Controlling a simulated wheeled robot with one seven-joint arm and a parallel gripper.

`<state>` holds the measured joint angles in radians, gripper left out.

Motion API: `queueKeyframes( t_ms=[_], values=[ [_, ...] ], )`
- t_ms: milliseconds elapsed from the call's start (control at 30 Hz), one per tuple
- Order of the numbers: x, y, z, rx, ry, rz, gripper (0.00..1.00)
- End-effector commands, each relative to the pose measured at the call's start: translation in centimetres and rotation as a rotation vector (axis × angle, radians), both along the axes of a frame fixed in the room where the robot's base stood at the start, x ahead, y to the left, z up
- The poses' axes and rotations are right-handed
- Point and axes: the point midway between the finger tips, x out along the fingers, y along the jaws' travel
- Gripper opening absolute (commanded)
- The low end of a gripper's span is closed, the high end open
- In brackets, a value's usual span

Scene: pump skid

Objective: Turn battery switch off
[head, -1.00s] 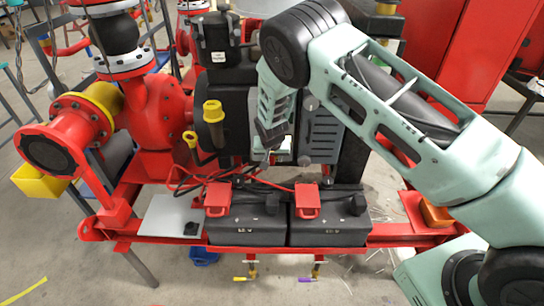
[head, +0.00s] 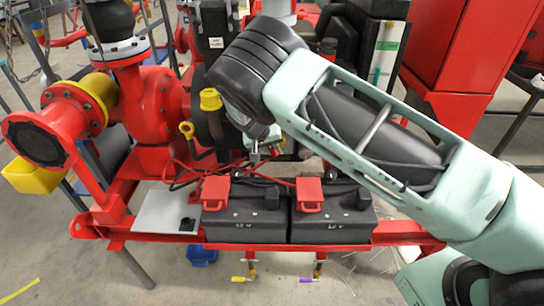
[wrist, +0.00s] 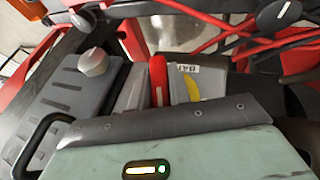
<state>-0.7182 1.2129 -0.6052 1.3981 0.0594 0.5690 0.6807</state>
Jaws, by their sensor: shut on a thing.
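In the wrist view a red handle (wrist: 158,78), which looks like the battery switch's, stands between the grey fingers of my gripper (wrist: 158,92). The fingers are shut on it from both sides. A small label (wrist: 187,69) and a yellow arc mark (wrist: 192,86) show just right of the handle. In the head view my gripper (head: 254,150) is small and partly hidden by my wrist, above and behind the two black batteries. The switch cannot be made out there.
Two black batteries (head: 246,219) with red terminal covers sit on the red skid frame (head: 160,238). Red cables (head: 180,170) run close to my gripper. A yellow-capped dipstick (head: 210,100) stands to its left. A grey knob (wrist: 95,62) sits on a panel in the wrist view.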

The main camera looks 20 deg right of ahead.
Motion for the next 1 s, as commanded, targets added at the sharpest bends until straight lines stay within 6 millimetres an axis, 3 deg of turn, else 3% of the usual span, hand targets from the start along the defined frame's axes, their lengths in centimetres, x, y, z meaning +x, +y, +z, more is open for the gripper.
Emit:
queueKeyframes(
  t_ms=[67,1000],
  values=[
    [0.19,0.25,-0.79,-0.073,0.017,0.006,0.0],
    [0.2,0.26,-0.8,-0.903,0.287,0.002,0.0]
  ],
)
